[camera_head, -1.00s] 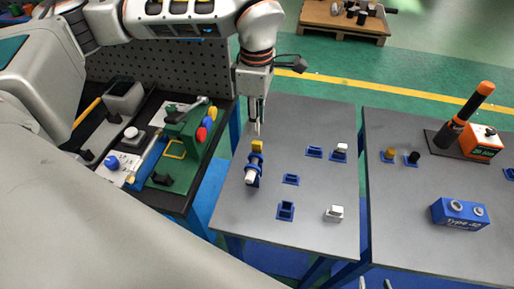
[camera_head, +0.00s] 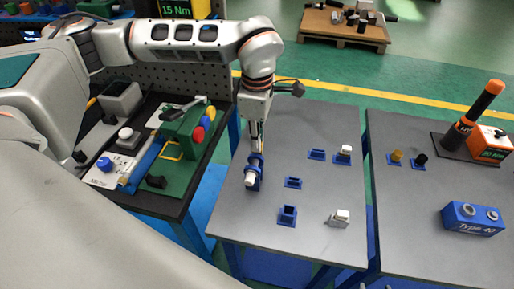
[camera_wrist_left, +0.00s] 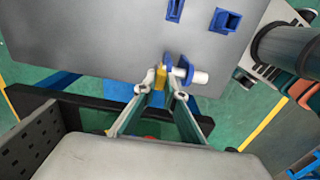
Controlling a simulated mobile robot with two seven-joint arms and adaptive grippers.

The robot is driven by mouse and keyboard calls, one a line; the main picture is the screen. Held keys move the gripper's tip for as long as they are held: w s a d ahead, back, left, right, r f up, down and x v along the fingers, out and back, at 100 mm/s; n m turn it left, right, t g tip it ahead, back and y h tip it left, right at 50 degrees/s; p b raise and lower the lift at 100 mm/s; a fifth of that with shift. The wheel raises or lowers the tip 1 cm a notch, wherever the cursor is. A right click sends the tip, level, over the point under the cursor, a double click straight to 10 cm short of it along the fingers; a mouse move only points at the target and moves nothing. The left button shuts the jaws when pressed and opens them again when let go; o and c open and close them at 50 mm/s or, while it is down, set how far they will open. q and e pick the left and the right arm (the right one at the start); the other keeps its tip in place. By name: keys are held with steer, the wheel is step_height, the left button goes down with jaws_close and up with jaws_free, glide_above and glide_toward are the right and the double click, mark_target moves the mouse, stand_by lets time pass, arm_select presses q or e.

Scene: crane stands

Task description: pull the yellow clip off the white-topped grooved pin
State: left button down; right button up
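The white-topped grooved pin (camera_head: 250,181) lies on its side in a blue stand (camera_head: 256,161) near the left edge of the middle table. In the left wrist view, its white end (camera_wrist_left: 199,77) points right from the blue stand (camera_wrist_left: 184,70). The yellow clip (camera_wrist_left: 161,76) is at the pin's other end. My left gripper (camera_head: 257,147) points down over that end and mostly hides the clip in the head view. In the left wrist view, the fingertips of my left gripper (camera_wrist_left: 162,87) are apart, on either side of the clip. My right gripper is not in view.
Other blue stands (camera_head: 288,215) and a grey-white block (camera_head: 340,218) are on the same table. A dark bench with a green fixture (camera_head: 182,140) is at left. The table at right holds a blue box (camera_head: 473,218) and a dark post (camera_head: 466,128).

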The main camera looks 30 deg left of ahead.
arm_select(q)
steer(key=shift+r, duration=0.15)
stand_by(0.4)
steer(key=shift+r+p, duration=1.05)
steer(key=shift+r, duration=0.2)
steer(key=shift+r+p, duration=0.95)
steer(key=shift+r, duration=0.5)
